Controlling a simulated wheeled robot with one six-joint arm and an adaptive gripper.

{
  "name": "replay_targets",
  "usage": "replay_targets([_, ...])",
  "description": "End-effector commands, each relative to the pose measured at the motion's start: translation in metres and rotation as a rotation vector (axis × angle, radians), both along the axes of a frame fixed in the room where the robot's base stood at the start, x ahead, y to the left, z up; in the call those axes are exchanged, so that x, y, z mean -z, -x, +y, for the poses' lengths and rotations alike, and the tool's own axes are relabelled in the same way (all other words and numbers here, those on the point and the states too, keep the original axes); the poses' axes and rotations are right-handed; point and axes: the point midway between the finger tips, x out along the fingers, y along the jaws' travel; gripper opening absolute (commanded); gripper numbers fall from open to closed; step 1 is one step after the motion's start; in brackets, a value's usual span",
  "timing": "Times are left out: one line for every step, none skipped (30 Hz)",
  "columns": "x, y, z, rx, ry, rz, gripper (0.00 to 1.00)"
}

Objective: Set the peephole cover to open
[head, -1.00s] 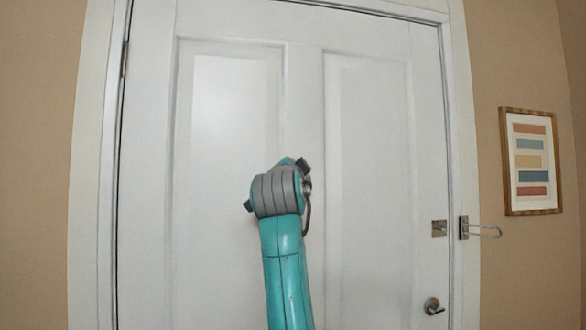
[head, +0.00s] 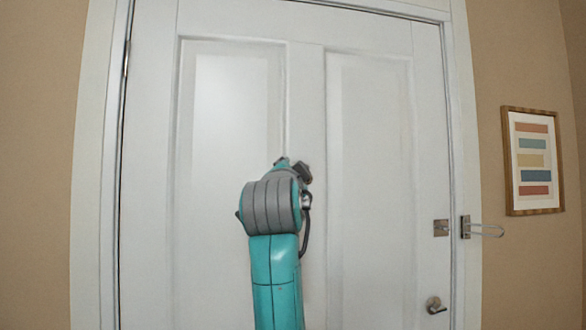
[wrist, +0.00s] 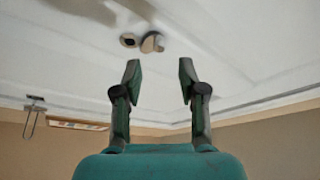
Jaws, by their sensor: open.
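The peephole (wrist: 128,40) shows in the wrist view as a small dark round opening in the white door (wrist: 225,45). Its cover (wrist: 151,42), a small rounded tan-grey piece, sits right beside the opening, to its right in that view. The dark opening is at least partly exposed. My gripper (wrist: 160,68) is open and empty, its two fingers pointing at the door just below the cover in the wrist view. I cannot tell how far the fingertips are from the door. In the head view my arm hides the peephole and cover.
The white panelled door (head: 365,150) is shut in the head view. A swing-bar latch (head: 485,230) and a door knob (head: 434,305) are at its right side. A framed striped picture (head: 532,160) hangs on the right wall. The door face around my arm is clear.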

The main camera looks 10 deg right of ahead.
Motion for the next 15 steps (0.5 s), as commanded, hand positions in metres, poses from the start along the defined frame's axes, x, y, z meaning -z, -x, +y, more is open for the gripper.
replay_targets([0.003, 0.01, 0.004, -0.003, -0.001, -0.001, 0.41])
replay_targets([0.004, 0.015, 0.006, -0.003, -0.001, -0.001, 0.41])
replay_targets([0.006, 0.022, 0.008, -0.002, -0.001, -0.001, 0.41])
replay_targets([0.007, 0.026, 0.009, -0.003, 0.0, 0.0, 0.41])
replay_targets([0.008, 0.031, 0.011, -0.003, -0.001, -0.001, 0.41])
replay_targets([0.01, 0.035, 0.013, -0.003, 0.0, 0.0, 0.41])
replay_targets([0.01, 0.039, 0.014, -0.002, -0.001, -0.001, 0.41])
replay_targets([0.011, 0.042, 0.014, -0.002, -0.001, 0.0, 0.41])
replay_targets([0.012, 0.046, 0.015, -0.001, -0.001, 0.0, 0.41])
replay_targets([0.013, 0.048, 0.016, -0.001, -0.001, 0.0, 0.41])
replay_targets([0.013, 0.05, 0.016, -0.002, -0.001, 0.0, 0.41])
replay_targets([0.013, 0.052, 0.017, -0.001, 0.0, 0.0, 0.41])
replay_targets([0.014, 0.053, 0.017, -0.001, 0.0, 0.0, 0.41])
replay_targets([0.014, 0.054, 0.018, -0.001, 0.0, 0.0, 0.41])
replay_targets([0.014, 0.054, 0.018, -0.001, 0.0, 0.001, 0.41])
